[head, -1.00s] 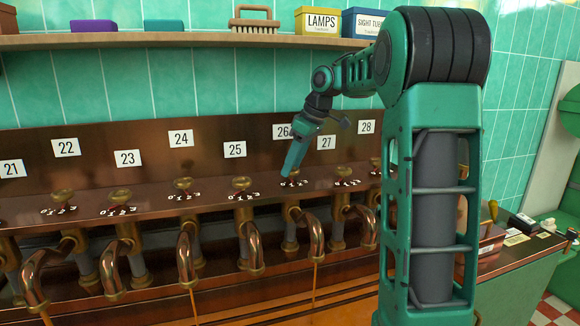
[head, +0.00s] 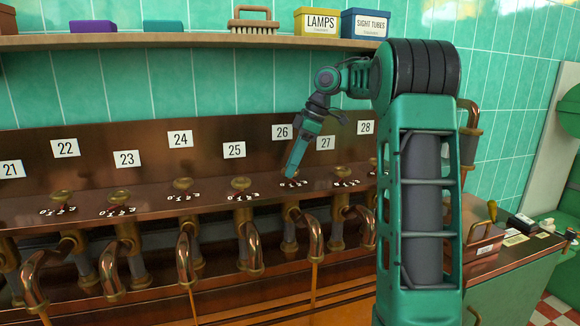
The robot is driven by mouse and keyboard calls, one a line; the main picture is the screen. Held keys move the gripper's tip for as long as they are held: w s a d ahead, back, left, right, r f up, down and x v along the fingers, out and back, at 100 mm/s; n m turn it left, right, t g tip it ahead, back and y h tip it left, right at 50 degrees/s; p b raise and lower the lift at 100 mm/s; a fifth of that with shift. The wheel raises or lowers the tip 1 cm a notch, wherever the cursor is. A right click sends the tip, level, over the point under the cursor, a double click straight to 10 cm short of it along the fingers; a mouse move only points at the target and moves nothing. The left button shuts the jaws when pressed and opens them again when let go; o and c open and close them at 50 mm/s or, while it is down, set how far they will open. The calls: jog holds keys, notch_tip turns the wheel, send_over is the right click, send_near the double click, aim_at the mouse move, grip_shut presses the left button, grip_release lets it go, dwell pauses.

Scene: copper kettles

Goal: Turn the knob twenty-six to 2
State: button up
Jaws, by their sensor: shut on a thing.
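The label 26 (head: 283,132) is on the copper back panel. Below it, my gripper (head: 290,174) reaches down to the shelf and is shut on knob twenty-six, which its fingers mostly hide. The white dial digits (head: 295,183) around that knob show in part beside the fingertips. They are too small to tell which digit the knob points at. A copper spout (head: 313,240) hangs below this knob, with a thin orange stream under it.
Neighbouring brass knobs stand close by: knob 25 (head: 241,184) to the left and knob 27 (head: 343,172) to the right. A wooden shelf (head: 180,40) with boxes and a brush (head: 254,20) runs above.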

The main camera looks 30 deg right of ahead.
jog(key=shift+d+r, duration=0.1)
jog(key=o, duration=1.1)
jog(key=shift+c, duration=0.2)
jog(key=shift+v, duration=1.95)
jog(key=s+d, duration=0.2)
jog(key=d, duration=0.1)
jog(key=s+d, duration=0.2)
jog(key=d, duration=0.1)
jog(key=s+d, duration=0.2)
jog(key=d, duration=0.1)
jog(key=shift+s+d+r, duration=0.25)
jog(key=shift+r, duration=0.1)
jog(key=shift+s+d, duration=0.2)
jog(key=shift+d, duration=0.1)
